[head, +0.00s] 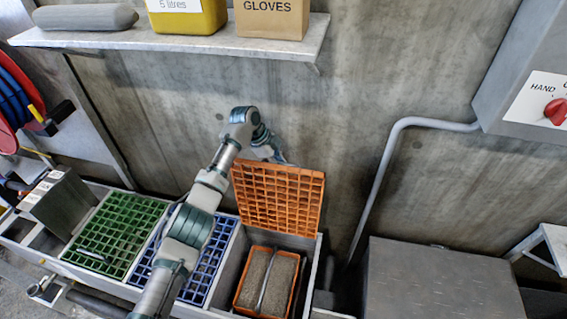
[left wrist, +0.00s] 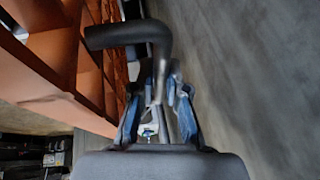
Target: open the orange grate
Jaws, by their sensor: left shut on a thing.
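The orange grate (head: 278,197) stands raised, close to upright, at the back of the right-hand compartment. My left arm reaches over the blue grate, and its gripper (head: 279,157) is at the grate's top edge, partly hidden behind it. In the left wrist view the orange grate (left wrist: 60,60) fills the left side. There my left gripper (left wrist: 160,90) is shut on a dark bent handle (left wrist: 135,34) beside the grate. My right gripper is not in view.
A green grate (head: 115,233) and a blue grate (head: 210,262) lie flat to the left. A shelf (head: 190,42) with a yellow container and gloves box hangs above. A bent pipe (head: 372,175) and a grey metal box (head: 440,280) stand to the right.

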